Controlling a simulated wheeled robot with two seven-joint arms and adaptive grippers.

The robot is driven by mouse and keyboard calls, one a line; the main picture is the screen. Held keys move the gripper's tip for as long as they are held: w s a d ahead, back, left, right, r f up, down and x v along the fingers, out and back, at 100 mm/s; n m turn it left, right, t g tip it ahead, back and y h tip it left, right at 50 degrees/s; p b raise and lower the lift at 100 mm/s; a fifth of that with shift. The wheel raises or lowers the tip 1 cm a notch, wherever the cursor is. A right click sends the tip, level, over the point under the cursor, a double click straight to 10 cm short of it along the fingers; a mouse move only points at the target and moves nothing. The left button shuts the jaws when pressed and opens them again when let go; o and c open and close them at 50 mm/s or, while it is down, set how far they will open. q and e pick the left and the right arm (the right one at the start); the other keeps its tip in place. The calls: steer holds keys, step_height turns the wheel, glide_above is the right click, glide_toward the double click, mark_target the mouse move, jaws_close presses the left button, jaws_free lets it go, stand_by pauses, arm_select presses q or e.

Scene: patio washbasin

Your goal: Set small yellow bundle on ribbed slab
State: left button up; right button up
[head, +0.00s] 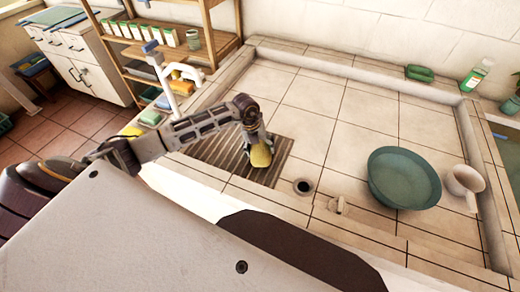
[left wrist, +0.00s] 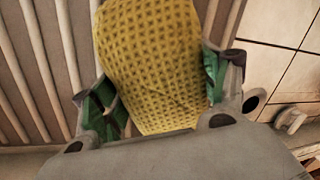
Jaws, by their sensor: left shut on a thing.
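The small yellow bundle (head: 261,157) shows in the head view at the end of my left arm, over the ribbed slab (head: 222,155). In the left wrist view the bundle (left wrist: 152,65) has a waffle texture and fills the space between the fingers. My left gripper (head: 256,143) is shut on it; its green-padded fingers (left wrist: 155,90) press on both sides. The slab's ribs (left wrist: 35,70) show behind the bundle. Whether the bundle touches the slab is hard to tell. My right gripper is not in view.
A teal basin (head: 404,178) and a white jug (head: 463,184) stand right on the tiled basin floor. A drain hole (head: 303,186) lies just right of the slab. A faucet (head: 178,80), soaps and a wooden shelf (head: 215,45) stand to the left. A green bundle (head: 420,73) lies on the back ledge.

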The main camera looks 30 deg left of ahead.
arm_select(q)
steer(key=shift+f, duration=0.55)
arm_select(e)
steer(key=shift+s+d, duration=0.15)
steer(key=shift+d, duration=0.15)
arm_select(q)
steer(key=shift+f, duration=0.15)
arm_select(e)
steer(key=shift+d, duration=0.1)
arm_select(q)
steer(key=o, duration=1.1)
steer(key=shift+o, duration=0.3)
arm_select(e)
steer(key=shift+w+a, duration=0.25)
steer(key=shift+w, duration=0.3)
